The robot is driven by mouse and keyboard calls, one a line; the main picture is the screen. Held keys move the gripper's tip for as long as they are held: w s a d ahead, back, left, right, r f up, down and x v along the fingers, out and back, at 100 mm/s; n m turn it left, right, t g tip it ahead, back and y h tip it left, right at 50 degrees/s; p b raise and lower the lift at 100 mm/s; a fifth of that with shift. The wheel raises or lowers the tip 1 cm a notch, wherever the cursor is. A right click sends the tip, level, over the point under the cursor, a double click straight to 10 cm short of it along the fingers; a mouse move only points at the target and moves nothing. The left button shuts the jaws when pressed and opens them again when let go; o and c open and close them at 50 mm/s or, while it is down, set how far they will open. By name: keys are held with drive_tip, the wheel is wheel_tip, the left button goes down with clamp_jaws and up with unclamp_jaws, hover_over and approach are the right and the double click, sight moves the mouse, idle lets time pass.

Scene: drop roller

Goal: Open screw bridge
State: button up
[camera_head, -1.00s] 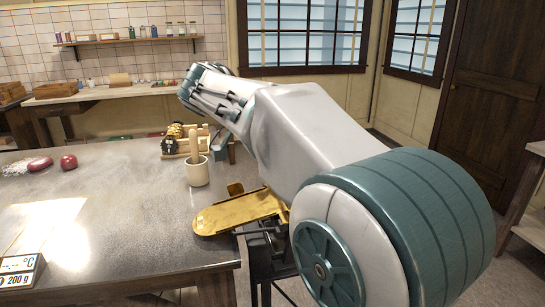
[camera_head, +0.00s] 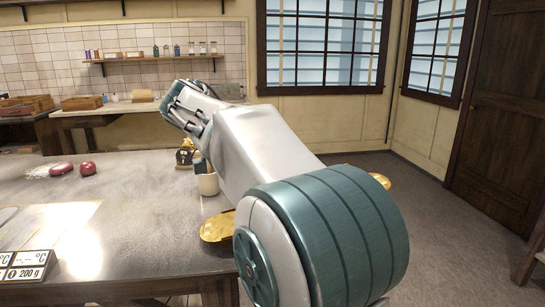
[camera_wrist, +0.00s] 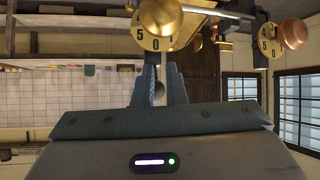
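In the wrist view, two brass dials with numbers, the near one (camera_wrist: 157,43) at top centre and the other (camera_wrist: 270,41) at upper right, sit on dark metal parts. The near dial has a round brass knob (camera_wrist: 159,13) above it, and a copper knob (camera_wrist: 293,33) sits beside the other. My gripper (camera_wrist: 162,68) points up at the near dial with a gap between its fingers; contact with the dial cannot be told. In the head view, golden tray-like parts show left (camera_head: 216,228) and right (camera_head: 380,181) of my arm, which hides the rest. I cannot tell which part is the screw bridge.
A metal-topped table (camera_head: 130,225) stands at the left, with a beige cup (camera_head: 208,184) near my arm. A scale-like display (camera_head: 22,266) and red items (camera_head: 88,168) lie on it. A back counter (camera_head: 105,112) stands behind. Floor (camera_head: 455,240) at right is clear.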

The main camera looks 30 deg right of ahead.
drive_tip(key=o, duration=0.5)
drive_tip(key=shift+d+r, duration=0.1)
drive_tip(key=shift+d, duration=0.05)
drive_tip(key=shift+s, duration=0.15)
drive_tip(key=shift+r, duration=0.1)
drive_tip(key=p+v, duration=0.2)
drive_tip(key=v, duration=1.2)
drive_tip(key=shift+s, duration=0.1)
